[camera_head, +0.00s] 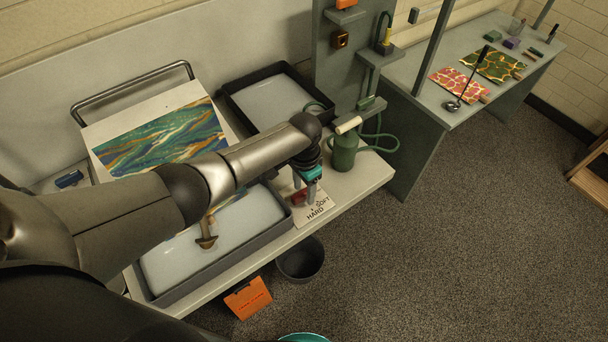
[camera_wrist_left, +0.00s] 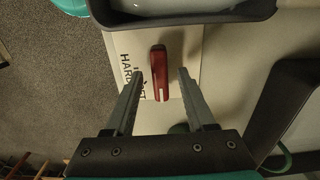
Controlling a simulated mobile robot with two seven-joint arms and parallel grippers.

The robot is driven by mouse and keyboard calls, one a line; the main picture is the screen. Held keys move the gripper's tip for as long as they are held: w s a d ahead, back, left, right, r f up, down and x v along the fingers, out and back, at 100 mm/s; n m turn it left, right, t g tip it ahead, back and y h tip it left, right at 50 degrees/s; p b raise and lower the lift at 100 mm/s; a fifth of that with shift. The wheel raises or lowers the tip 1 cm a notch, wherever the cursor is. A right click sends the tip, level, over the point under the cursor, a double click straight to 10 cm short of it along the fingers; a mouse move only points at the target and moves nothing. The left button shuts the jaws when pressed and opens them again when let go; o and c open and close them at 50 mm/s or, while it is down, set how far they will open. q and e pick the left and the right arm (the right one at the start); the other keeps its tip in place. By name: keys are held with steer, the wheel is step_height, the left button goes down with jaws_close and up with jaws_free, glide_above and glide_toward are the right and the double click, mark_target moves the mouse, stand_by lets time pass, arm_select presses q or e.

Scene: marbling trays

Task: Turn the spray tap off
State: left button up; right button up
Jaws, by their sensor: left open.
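A red lever (camera_head: 299,196) lies over a white card (camera_head: 322,213) marked SOFT and HARD on the bench's front edge; I take it for the spray tap handle. In the left wrist view the lever (camera_wrist_left: 158,72) has a white mark at one end, and the card (camera_wrist_left: 122,42) lies beneath it. My left gripper (camera_head: 309,192) points down over the card. Its open fingers (camera_wrist_left: 160,74) appear on either side of the lever with gaps on both sides; contact is not visible. The card's print is partly hidden by my gripper. My right gripper is not in view.
A green canister (camera_head: 343,152) with a hose stands right of my gripper. A dark-rimmed tray (camera_head: 165,300) lies under my arm, with a brass fitting (camera_head: 206,238) over it. Another tray (camera_head: 232,97) is behind. A dark bucket (camera_head: 301,262) stands on the floor.

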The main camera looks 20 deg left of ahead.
mark_target(304, 192)
arm_select(q)
step_height(304, 192, up, 15)
steer(key=p, duration=0.2)
stand_by(0.3)
steer(key=shift+f, duration=0.1)
stand_by(0.3)
